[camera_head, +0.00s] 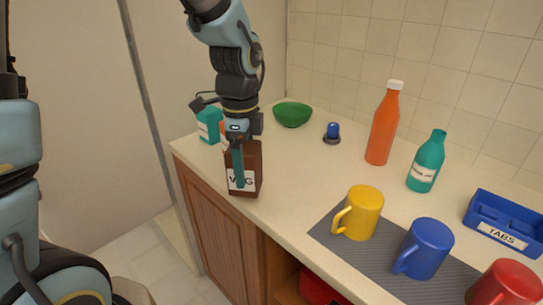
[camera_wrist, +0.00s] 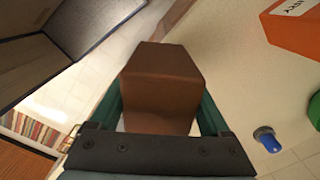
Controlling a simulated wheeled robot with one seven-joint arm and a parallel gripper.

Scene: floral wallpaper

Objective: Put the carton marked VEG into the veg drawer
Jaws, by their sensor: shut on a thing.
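The brown carton (camera_head: 252,160) with a white label reading VEG is upright at the left front edge of the counter. It also fills the middle of the wrist view (camera_wrist: 160,85). My gripper (camera_head: 240,180) is shut on it from above, with a teal finger on each side in the wrist view (camera_wrist: 160,115). One finger covers part of the label. I cannot tell whether the carton's base touches the counter. No drawer marked for veg can be made out.
A teal carton (camera_head: 209,126) and an orange carton (camera_wrist: 295,28) stand close behind. A green bowl (camera_head: 292,114), blue-knobbed item (camera_head: 332,132), orange bottle (camera_head: 384,125), teal bottle (camera_head: 427,162), mugs on a grey mat (camera_head: 325,233) and a blue TABS tray (camera_head: 502,237) occupy the counter. An open compartment (camera_head: 286,290) is below.

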